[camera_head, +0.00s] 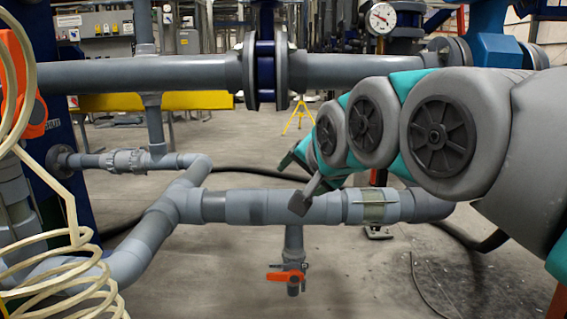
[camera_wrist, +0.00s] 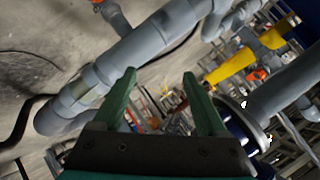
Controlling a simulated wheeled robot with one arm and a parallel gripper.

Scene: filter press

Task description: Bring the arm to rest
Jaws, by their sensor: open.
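My arm reaches in from the right in the head view, with grey and teal links. My gripper (camera_head: 300,180) is at its left end, in front of the lower grey pipe (camera_head: 262,207) as seen from the head camera. In the wrist view my gripper (camera_wrist: 162,95) shows two green fingers spread apart with nothing between them. The lower pipe (camera_wrist: 150,42) runs diagonally past the left finger there. Whether a finger touches the pipe cannot be told. Part of the lower pipe is hidden behind the gripper in the head view.
An upper grey pipe (camera_head: 150,74) with a dark blue flange (camera_head: 265,71) crosses above. A small valve with an orange handle (camera_head: 286,276) hangs below the lower pipe. A coiled cream hose (camera_head: 62,260) is at left. A pressure gauge (camera_head: 382,18) is at top right. Floor space shows beneath.

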